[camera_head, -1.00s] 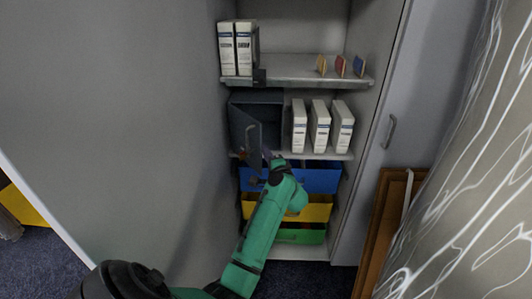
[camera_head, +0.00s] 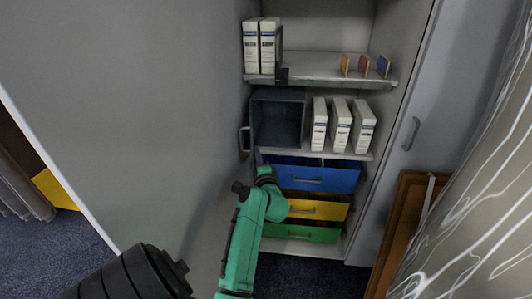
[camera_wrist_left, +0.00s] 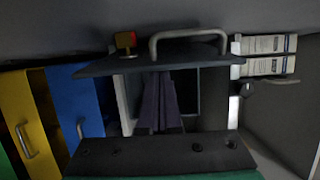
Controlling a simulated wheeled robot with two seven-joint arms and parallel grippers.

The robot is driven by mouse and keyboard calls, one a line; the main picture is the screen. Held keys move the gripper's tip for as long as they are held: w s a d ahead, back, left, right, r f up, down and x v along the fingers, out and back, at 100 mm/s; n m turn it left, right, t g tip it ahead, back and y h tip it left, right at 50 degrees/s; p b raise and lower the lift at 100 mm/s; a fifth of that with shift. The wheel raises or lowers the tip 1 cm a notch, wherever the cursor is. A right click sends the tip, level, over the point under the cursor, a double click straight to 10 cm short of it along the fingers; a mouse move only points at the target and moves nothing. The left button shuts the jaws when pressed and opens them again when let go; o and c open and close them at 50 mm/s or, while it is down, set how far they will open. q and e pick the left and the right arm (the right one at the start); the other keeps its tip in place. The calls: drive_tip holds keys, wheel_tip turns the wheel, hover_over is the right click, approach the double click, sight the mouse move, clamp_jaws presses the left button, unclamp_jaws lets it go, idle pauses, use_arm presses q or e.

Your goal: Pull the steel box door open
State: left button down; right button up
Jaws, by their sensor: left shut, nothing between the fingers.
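The steel box (camera_head: 278,122) is a dark grey open-fronted box on the middle shelf, and its empty inside shows. Its door stands wide open at the box's left side, nearly edge-on in the head view, with its handle (camera_head: 243,140) facing left. In the left wrist view the door (camera_wrist_left: 105,67) is a dark panel across the top, with a metal handle (camera_wrist_left: 188,37) and a red and yellow knob (camera_wrist_left: 125,40). My left gripper (camera_head: 258,157) is below the box's left front corner, beside the door's inner side. Its fingers (camera_wrist_left: 158,102) are shut and empty. My right gripper is out of view.
White binders (camera_head: 340,126) stand right of the box, and more binders (camera_head: 261,46) are above. Blue (camera_head: 340,180), yellow (camera_head: 322,209) and green (camera_head: 312,234) drawers lie below. A large grey cabinet panel (camera_head: 130,110) bounds the left side.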

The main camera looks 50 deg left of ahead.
use_arm(q)
drive_tip(key=shift+s+a+g+y, duration=0.3)
drive_tip(key=shift+s+a+g, duration=0.1)
drive_tip(key=shift+s+a, duration=0.55)
drive_tip(key=shift+w+r, duration=0.1)
wheel_tip(320, 180, up, 20)
drive_tip(key=w+d+p, duration=0.1)
drive_tip(key=shift+w+d+t, duration=0.3)
drive_tip(key=shift+d+t, duration=0.05)
drive_tip(key=shift+t, duration=0.05)
